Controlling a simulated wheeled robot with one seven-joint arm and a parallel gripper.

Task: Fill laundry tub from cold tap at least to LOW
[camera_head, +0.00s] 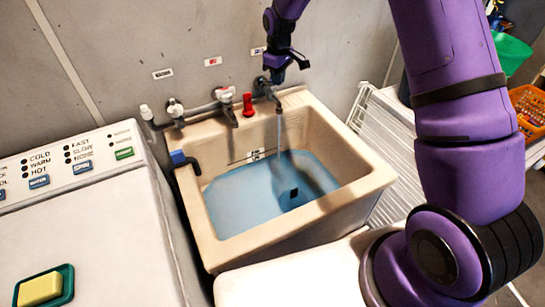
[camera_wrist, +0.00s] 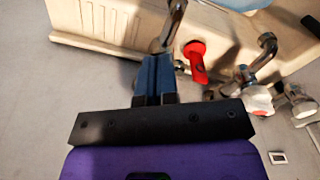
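The beige laundry tub (camera_head: 372,185) holds bluish water (camera_head: 245,200). A stream (camera_head: 279,140) falls into it from the rightmost tap (camera_head: 266,88). The water surface lies just below a small mark (camera_head: 256,154) on the back wall, whose lettering I cannot read. My gripper (camera_head: 277,75) is at the rightmost tap, below a blue-marked label (camera_head: 258,50). In the wrist view its blue fingers (camera_wrist: 155,75) are together, right by the metal tap (camera_wrist: 170,28); whether they pinch the handle is hidden. A dark square (camera_head: 293,193) shows under the water, perhaps the drain.
A red object (camera_head: 248,104) stands on the rim between the taps. The middle tap (camera_head: 226,100) has a red-marked label above. A dark hose (camera_head: 186,160) hooks over the tub's left side. A washer (camera_head: 100,215) with soap (camera_head: 40,289) stands left; a white rack (camera_head: 385,135) is right.

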